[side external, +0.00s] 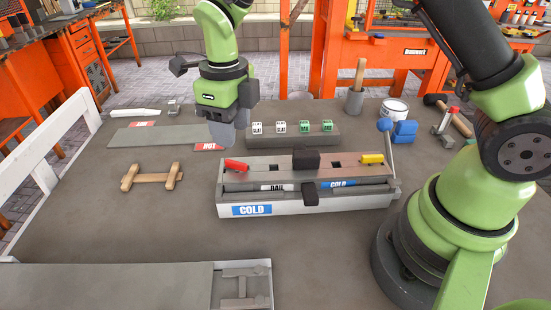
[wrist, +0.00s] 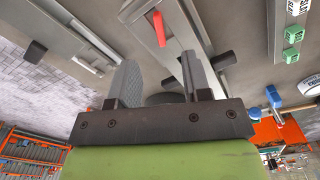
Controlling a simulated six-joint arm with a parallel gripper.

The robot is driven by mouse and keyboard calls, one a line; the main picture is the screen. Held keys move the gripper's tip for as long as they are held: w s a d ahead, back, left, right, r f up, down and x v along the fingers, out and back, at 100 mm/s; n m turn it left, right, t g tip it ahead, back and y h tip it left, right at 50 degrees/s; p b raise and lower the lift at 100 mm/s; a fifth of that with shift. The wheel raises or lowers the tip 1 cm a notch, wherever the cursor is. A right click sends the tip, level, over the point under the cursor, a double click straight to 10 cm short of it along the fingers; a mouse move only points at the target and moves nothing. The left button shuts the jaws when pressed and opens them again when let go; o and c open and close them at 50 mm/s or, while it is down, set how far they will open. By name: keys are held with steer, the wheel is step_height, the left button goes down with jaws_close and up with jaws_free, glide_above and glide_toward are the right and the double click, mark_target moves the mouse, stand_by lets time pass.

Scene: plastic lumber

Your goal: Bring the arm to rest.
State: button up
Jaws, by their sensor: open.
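My gripper (side external: 224,134) hangs from the green arm above the table, left of and above the long grey fixture (side external: 310,200) labelled COLD and RAIL. Its grey fingers also show in the wrist view (wrist: 158,72), spread apart with nothing seen held between them. The fixture carries a red piece (side external: 236,165) at its left, a yellow piece (side external: 372,159) at its right and black blocks in the middle. The red piece shows in the wrist view (wrist: 159,30) beyond the fingers.
White and green cubes (side external: 304,126) stand on a grey block behind the fixture. A HOT-marked grey plate (side external: 150,136) and a wooden piece (side external: 152,176) lie to the left. A blue block (side external: 404,132), a white can (side external: 392,110) and a mallet are at right.

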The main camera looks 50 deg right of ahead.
steer(key=s+d+r+n+t+y, duration=0.1)
steer(key=s+d+r+n+t, duration=0.1)
steer(key=s+r+n, duration=0.35)
steer(key=s+d+r+n+t, duration=0.1)
steer(key=s+d+r+n, duration=0.15)
steer(key=r+n, duration=0.55)
steer(key=s+d+r+n+t+y, duration=0.1)
steer(key=s+n+t, duration=0.3)
steer(key=s+n, duration=0.8)
steer(key=shift+d+r+n, duration=0.5)
steer(key=shift+r+n, duration=0.15)
steer(key=shift+n, duration=0.3)
steer(key=shift+o, duration=1)
steer(key=shift+s, duration=0.2)
steer(key=o, duration=0.3)
steer(key=shift+w+n, duration=0.1)
steer(key=shift+n, duration=0.2)
steer(key=shift+o, duration=0.2)
steer(key=n+g+h, duration=0.2)
steer(key=n+g, duration=0.5)
steer(key=n, duration=1.9)
glide_above(236, 162)
step_height(236, 162, down, 14)
steer(key=r, duration=0.1)
step_height(236, 162, down, 10)
steer(key=shift+r, duration=0.1)
